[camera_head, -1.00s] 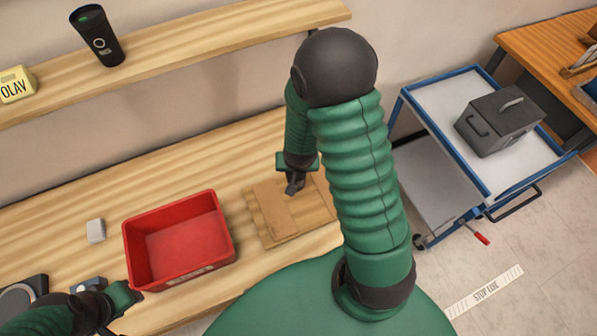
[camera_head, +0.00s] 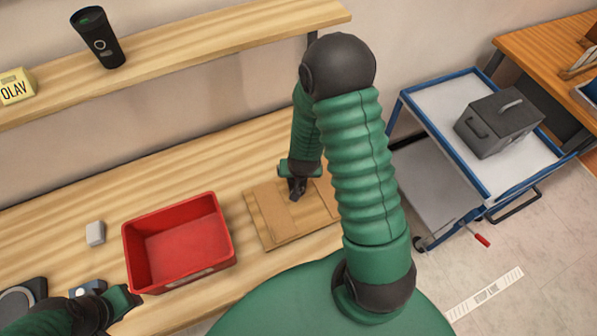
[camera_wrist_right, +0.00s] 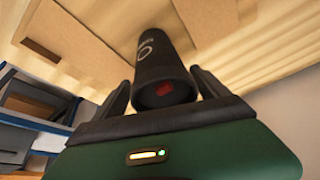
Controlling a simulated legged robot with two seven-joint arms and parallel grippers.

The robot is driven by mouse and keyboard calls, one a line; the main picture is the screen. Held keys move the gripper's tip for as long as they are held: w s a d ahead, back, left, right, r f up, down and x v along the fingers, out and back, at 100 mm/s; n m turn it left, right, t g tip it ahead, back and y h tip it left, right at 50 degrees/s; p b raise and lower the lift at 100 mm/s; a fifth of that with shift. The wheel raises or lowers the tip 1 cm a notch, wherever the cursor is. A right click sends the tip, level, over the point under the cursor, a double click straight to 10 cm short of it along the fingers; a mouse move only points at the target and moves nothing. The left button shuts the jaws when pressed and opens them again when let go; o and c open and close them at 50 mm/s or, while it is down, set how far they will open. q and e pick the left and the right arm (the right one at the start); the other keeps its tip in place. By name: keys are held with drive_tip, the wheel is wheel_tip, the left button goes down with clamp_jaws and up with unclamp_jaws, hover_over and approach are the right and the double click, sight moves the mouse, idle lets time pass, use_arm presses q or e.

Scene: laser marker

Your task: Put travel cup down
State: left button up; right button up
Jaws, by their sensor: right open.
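A black travel cup with a pale ring mark (camera_head: 98,38) stands upright on the wall shelf in the head view. In the right wrist view a dark cup with a similar ring mark (camera_wrist_right: 162,62) lies between the fingers of my right gripper (camera_wrist_right: 160,90). A red patch shows on its near end. In the head view my right gripper (camera_head: 297,190) is low over the wooden boards (camera_head: 272,218); the cup there cannot be told from the dark fingers. The right jaws are open around the cup. My left gripper (camera_head: 132,297) is beside the red bin; its jaws are unclear.
A red bin (camera_head: 180,245) stands on the workbench (camera_head: 150,192), left of the boards. A yellow OLAV box (camera_head: 15,87) is on the shelf. A blue trolley (camera_head: 440,180) with a grey box (camera_head: 500,122) stands right.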

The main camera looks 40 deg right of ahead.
drive_tip(key=shift+a+r, duration=0.3)
drive_tip(key=shift+r, duration=0.05)
drive_tip(key=p+v, duration=0.3)
drive_tip(key=v, duration=0.9)
drive_tip(key=shift+f+p, duration=0.1)
drive_tip(key=shift+p, duration=0.2)
drive_tip(key=s+a+r+n+y, duration=0.1)
drive_tip(key=a+r+n, duration=0.1)
drive_tip(key=a+n, duration=0.2)
drive_tip(key=s+a+r+n+g+y+b, duration=0.1)
drive_tip(key=a+r+n, duration=0.2)
drive_tip(key=a, duration=0.4)
drive_tip(key=shift+s+a+n, duration=0.3)
drive_tip(key=shift+n, duration=0.2)
drive_tip(key=shift+s+a, duration=0.15)
